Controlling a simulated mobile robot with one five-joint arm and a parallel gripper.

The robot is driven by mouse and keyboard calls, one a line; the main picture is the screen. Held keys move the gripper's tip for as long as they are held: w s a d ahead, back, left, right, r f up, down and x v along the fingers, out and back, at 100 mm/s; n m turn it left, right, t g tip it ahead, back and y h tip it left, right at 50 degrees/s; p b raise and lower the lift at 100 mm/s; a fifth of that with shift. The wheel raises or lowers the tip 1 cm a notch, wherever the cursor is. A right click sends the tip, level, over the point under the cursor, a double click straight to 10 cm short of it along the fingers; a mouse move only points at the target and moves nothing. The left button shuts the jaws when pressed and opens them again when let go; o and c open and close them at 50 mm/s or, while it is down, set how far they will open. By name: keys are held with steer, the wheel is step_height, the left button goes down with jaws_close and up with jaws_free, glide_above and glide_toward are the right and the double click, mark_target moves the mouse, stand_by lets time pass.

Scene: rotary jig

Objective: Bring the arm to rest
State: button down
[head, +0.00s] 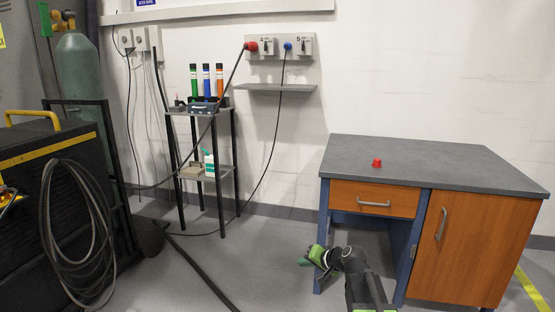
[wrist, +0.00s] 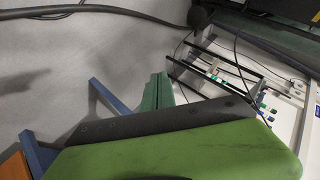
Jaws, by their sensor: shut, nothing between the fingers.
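My gripper (head: 312,258) is in front of the desk's left side in the head view, at the end of my dark arm. It holds nothing and its fingers are together. In the wrist view the green fingertips (wrist: 157,92) show beyond a dark grey edge and a large green surface of my own gripper. The gripper is apart from the desk, over the grey floor.
A desk (head: 430,162) with a grey top and orange fronts stands at the right, a small red object (head: 377,163) on it. A black shelf stand (head: 222,172) is against the wall. A dark machine (head: 60,190) stands left. Cables cross the floor.

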steer(key=s+f+n+g+h, duration=0.2)
steer(key=s+f+n+g, duration=0.3)
steer(key=s, duration=0.6)
steer(key=s+d+f+m+g+h, duration=0.15)
steer(key=s+d+f+h, duration=0.25)
steer(key=s+d, duration=0.45)
step_height(320, 180, up, 38)
steer(key=s+a+g+p, duration=0.1)
steer(key=s+p, duration=0.1)
steer(key=p, duration=3.6)
steer(key=shift+s+g+h, duration=0.15)
steer(key=shift+g+h, duration=0.15)
steer(key=shift+g, duration=0.05)
steer(key=shift+s, duration=0.15)
